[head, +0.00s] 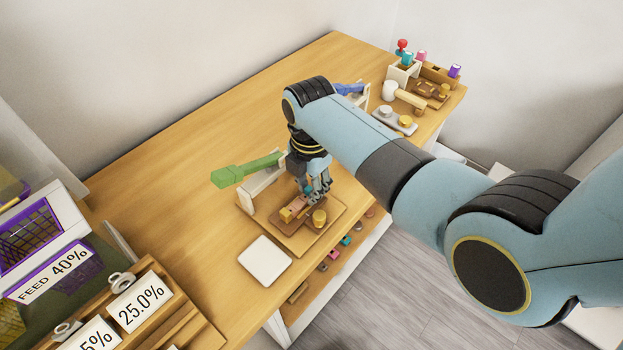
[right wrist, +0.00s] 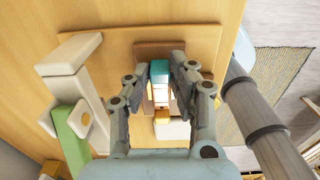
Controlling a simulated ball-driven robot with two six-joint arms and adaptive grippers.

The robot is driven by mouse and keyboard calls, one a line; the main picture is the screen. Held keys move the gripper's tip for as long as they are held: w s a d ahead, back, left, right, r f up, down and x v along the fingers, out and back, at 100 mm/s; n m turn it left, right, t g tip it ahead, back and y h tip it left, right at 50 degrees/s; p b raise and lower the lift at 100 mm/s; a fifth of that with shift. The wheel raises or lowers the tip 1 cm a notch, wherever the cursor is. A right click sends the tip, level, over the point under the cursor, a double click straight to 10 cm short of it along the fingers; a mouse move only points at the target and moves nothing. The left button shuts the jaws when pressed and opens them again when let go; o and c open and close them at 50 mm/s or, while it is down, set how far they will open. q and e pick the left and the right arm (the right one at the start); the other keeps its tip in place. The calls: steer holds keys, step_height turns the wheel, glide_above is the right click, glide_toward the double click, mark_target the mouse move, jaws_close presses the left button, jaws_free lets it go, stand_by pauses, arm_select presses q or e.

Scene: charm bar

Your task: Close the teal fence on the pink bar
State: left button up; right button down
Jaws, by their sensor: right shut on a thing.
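My right gripper (head: 318,194) points down over a brown wooden fixture (head: 283,225) on a wooden board. In the right wrist view its two fingers (right wrist: 160,78) are shut on the teal fence (right wrist: 159,69), a small block between the fingertips. A pale pinkish bar (right wrist: 161,95) lies in line with the teal piece, partly hidden by the fingers. I cannot tell whether fence and bar touch. My left gripper is not in view.
A green lever (head: 245,170) on a cream stand (head: 262,187) is close left of my gripper. A white square plate (head: 265,260) lies in front. Labelled bins stand lower left. The table's far left is clear.

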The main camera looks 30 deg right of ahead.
steer(key=c, duration=1.4)
jaws_free()
steer(key=shift+s+a, duration=0.1)
steer(key=shift+a, duration=0.15)
steer(key=shift+o, duration=0.2)
steer(key=shift+d+r+p, duration=0.1)
steer(key=shift+r+p, duration=0.5)
steer(key=shift+r, duration=2.45)
